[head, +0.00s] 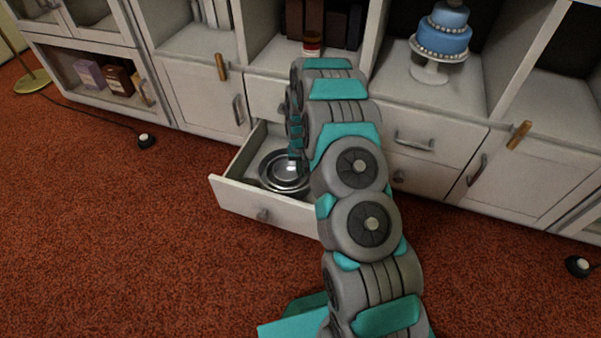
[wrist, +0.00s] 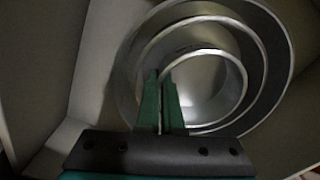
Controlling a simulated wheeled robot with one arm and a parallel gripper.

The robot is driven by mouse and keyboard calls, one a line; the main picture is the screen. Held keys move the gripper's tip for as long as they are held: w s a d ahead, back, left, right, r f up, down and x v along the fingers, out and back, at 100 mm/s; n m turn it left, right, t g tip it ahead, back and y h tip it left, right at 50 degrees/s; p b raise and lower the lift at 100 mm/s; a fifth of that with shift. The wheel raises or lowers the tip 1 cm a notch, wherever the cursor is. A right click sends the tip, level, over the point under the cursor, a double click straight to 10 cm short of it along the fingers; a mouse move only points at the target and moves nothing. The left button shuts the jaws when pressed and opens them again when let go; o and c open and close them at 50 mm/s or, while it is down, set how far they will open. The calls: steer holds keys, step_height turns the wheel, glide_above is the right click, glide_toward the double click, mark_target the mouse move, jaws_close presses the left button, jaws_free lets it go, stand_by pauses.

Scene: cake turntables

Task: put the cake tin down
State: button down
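The cake tin (wrist: 215,103) is a small, round, silvery metal tin, the innermost of the nested round rims in the wrist view. In the head view the cake tin (head: 286,169) shows inside the open drawer. My gripper (wrist: 161,76) has its two green fingers close together, one on each side of the tin's left rim, shut on it. In the head view my gripper (head: 296,158) reaches down into the drawer and is partly hidden by my arm. I cannot tell whether the tin touches what is beneath it.
Larger round tins (wrist: 268,60) surround the cake tin in the open drawer (head: 235,190). The drawer's walls stand close around them. A blue tiered cake (head: 442,35) on a white stand (head: 430,70) is on the cabinet to the right. The red carpet in front is mostly clear.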

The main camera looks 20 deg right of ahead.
steer(key=shift+f, duration=0.5)
steer(key=c, duration=1.4)
jaws_free()
steer(key=shift+o, duration=0.2)
step_height(320, 180, up, 13)
steer(key=p, duration=0.1)
steer(key=s+a+r+n, duration=0.1)
steer(key=s+a+r, duration=0.1)
steer(key=s+r, duration=0.5)
steer(key=s+a+r, duration=0.2)
steer(key=s+r, duration=0.4)
steer(key=r, duration=0.3)
steer(key=s+r, duration=0.3)
steer(key=s, duration=0.7)
steer(key=s+r+n+g, duration=0.1)
steer(key=s+r, duration=0.2)
steer(key=s, duration=0.8)
steer(key=s+a+r, duration=0.1)
steer(key=s+r, duration=0.3)
steer(key=s, duration=0.6)
steer(key=shift+s+g, duration=0.35)
steer(key=shift+g, duration=0.05)
